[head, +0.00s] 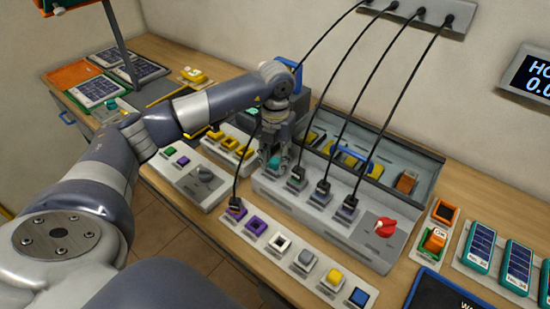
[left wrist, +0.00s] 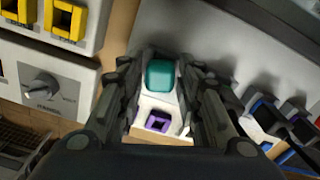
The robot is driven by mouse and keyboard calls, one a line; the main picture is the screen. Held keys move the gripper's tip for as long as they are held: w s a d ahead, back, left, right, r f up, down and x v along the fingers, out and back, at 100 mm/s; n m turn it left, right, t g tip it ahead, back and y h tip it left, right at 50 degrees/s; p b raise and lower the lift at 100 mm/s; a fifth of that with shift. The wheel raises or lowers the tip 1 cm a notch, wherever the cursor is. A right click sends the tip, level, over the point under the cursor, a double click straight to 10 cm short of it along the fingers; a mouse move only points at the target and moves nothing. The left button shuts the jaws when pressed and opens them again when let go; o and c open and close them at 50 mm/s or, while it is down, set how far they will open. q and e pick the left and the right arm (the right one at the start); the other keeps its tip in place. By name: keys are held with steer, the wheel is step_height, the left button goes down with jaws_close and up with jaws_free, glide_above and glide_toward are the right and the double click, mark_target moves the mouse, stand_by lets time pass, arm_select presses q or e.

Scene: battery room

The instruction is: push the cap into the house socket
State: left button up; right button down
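My left gripper (head: 275,158) points down at the left end of the grey console (head: 258,184). Its fingers are closed in on both sides of a teal cap (head: 274,164). In the left wrist view the teal cap (left wrist: 160,75) sits between the fingers of my left gripper (left wrist: 161,72). The cap is at the leftmost position of the console's row; the socket under it is hidden, so I cannot tell how deep it sits. A purple square frame (left wrist: 158,122) on a pale plate shows just below the cap in the wrist view. My right gripper is not in view.
Black cables hang from a wall strip (head: 425,12); several plugs (head: 322,187) stand in the row right of the cap. A red knob (head: 386,227) is at the console's right. A front strip holds a purple frame (head: 257,225) and other coloured blocks. A grey dial (left wrist: 42,87) is left.

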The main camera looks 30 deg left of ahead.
mark_target(275, 160)
arm_select(q)
step_height(275, 160, up, 11)
steer(key=p, duration=0.7)
stand_by(0.4)
stand_by(0.5)
